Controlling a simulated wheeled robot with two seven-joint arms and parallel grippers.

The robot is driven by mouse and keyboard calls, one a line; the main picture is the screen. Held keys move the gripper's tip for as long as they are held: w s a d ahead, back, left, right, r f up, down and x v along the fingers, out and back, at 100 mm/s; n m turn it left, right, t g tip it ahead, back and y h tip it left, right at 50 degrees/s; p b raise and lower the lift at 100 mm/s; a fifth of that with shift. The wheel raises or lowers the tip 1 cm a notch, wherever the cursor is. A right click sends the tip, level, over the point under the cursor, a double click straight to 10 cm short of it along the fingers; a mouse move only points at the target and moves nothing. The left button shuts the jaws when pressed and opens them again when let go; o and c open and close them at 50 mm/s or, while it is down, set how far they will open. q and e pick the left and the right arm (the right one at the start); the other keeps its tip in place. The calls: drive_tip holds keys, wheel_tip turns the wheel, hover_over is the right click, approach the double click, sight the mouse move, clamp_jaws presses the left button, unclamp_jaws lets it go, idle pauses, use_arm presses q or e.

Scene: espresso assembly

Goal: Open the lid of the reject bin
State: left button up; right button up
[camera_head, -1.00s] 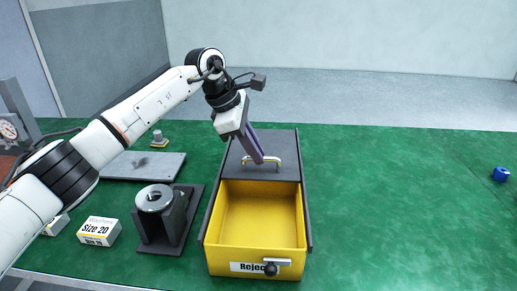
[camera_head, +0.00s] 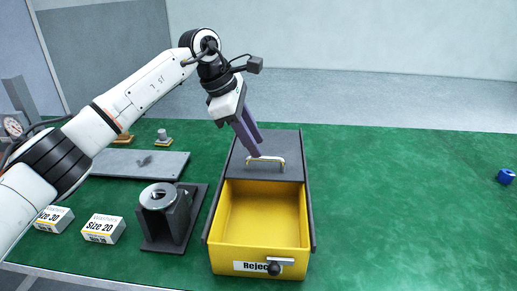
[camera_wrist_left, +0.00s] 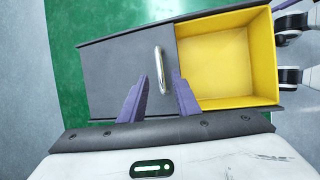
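The yellow reject bin (camera_head: 259,267) stands on the green table with its front part open and empty inside. Its dark sliding lid (camera_head: 283,143) is back over the rear part, with a metal handle (camera_head: 266,160) on top. My left gripper (camera_head: 254,148) is above the lid beside the handle, with its purple fingers apart. In the left wrist view the open fingers (camera_wrist_left: 157,98) lie on either side of the near end of the handle (camera_wrist_left: 160,70), and nothing shows gripped. The lid (camera_wrist_left: 112,80) and the yellow interior (camera_wrist_left: 225,62) also show there.
A dark stand with a metal ring (camera_head: 160,197) is just left of the bin. Small boxes marked Size 20 (camera_head: 103,229) and Size 30 (camera_head: 54,218) sit farther left. A grey plate (camera_head: 140,163) lies behind. The table right of the bin is mostly clear, with a blue object (camera_head: 506,176) far right.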

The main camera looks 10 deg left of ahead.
use_arm(q)
drive_tip(key=v, duration=0.6)
drive_tip(key=shift+r, duration=0.35)
drive_tip(key=shift+s+a+r, duration=0.1)
